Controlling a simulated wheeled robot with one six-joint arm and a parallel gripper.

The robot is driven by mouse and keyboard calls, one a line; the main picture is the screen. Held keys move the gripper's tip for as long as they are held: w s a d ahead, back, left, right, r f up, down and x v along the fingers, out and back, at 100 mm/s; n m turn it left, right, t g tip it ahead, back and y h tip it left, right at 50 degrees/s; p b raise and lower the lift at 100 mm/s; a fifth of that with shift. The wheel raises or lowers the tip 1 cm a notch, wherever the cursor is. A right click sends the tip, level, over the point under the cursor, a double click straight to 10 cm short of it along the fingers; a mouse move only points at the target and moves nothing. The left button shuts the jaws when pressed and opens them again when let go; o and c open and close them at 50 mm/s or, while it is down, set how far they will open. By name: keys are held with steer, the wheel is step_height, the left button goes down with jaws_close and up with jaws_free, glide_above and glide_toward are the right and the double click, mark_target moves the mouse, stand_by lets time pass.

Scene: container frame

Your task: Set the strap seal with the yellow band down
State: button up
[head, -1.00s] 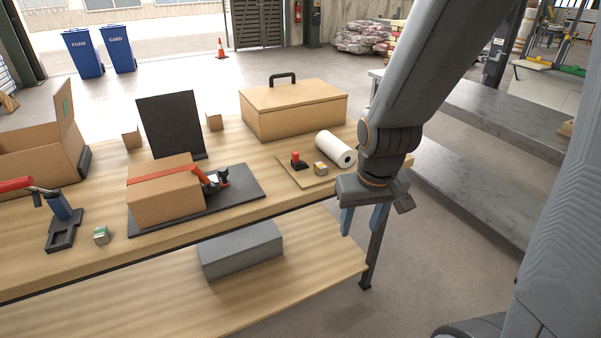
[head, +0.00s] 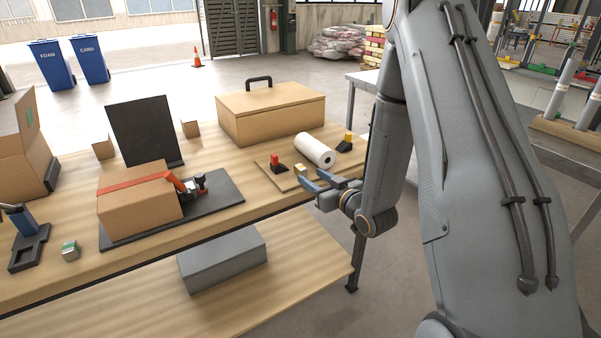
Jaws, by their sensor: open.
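The small block that looks like the strap seal with the yellow band (head: 300,170) sits on the thin wooden board (head: 284,182) near the table's front right. Its band is too small to make out clearly. My gripper (head: 317,181) is open and empty, with its blue fingers pointing left. In the picture its fingertips are just below and right of the block. I cannot tell whether they touch it. A similar small block with a green top (head: 70,251) stands at the front left of the table.
A large handled box (head: 270,115) stands behind.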

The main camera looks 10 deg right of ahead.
mark_target(303, 169)
steer(key=x, duration=0.2)
steer(key=p+x, duration=0.1)
steer(key=x, duration=0.1)
steer(key=p+x, duration=0.1)
steer(key=x, duration=0.1)
steer(key=shift+w+a+r, duration=0.2)
steer(key=shift+w+r, duration=0.15)
steer(key=shift+w+a+f, duration=0.1)
steer(key=shift+w+f, duration=0.05)
steer(key=shift+w, duration=0.4)
jaws_close()
